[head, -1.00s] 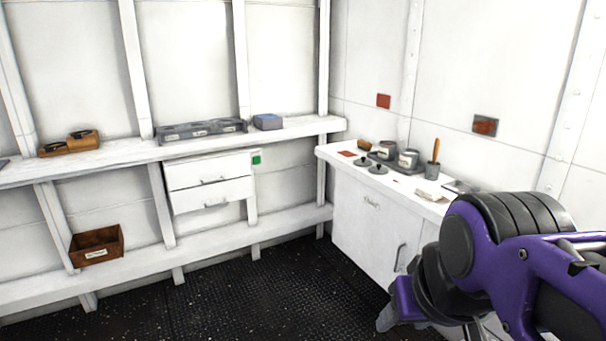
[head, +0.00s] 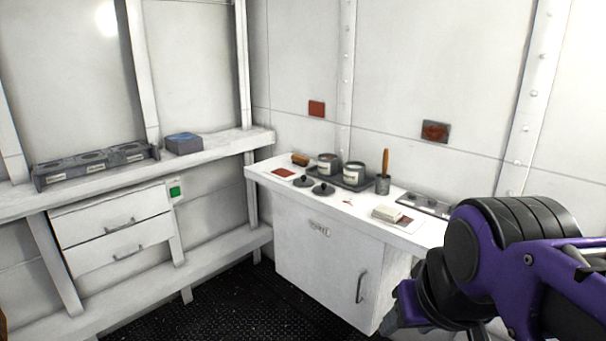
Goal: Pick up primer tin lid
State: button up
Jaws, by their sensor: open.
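Two dark round lids with knobs lie on the white counter (head: 260,171), one at the left (head: 303,181) and one nearer the front edge (head: 323,189). I cannot tell which is the primer tin lid. Behind them two open labelled tins, a left one (head: 327,164) and a right one (head: 353,172), stand in a grey tray (head: 377,186). My gripper (head: 390,318) is low at the right, in front of the cabinet and well apart from the lids. It is open, and mostly hidden by my arm.
A brush pot (head: 383,184), a pale block (head: 387,213) and a flat grey plate (head: 425,204) stand further right on the counter. A brown block (head: 300,159) is at the back left. A shelf with a grey rack (head: 95,165) runs along the left wall. The dark floor is clear.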

aim_at(303, 181)
jog(key=i+j+u, duration=1.1)
jog(key=i+u, duration=0.15)
jog(key=i, duration=0.25)
jog(key=i+z, duration=0.8)
jog(key=z, duration=0.15)
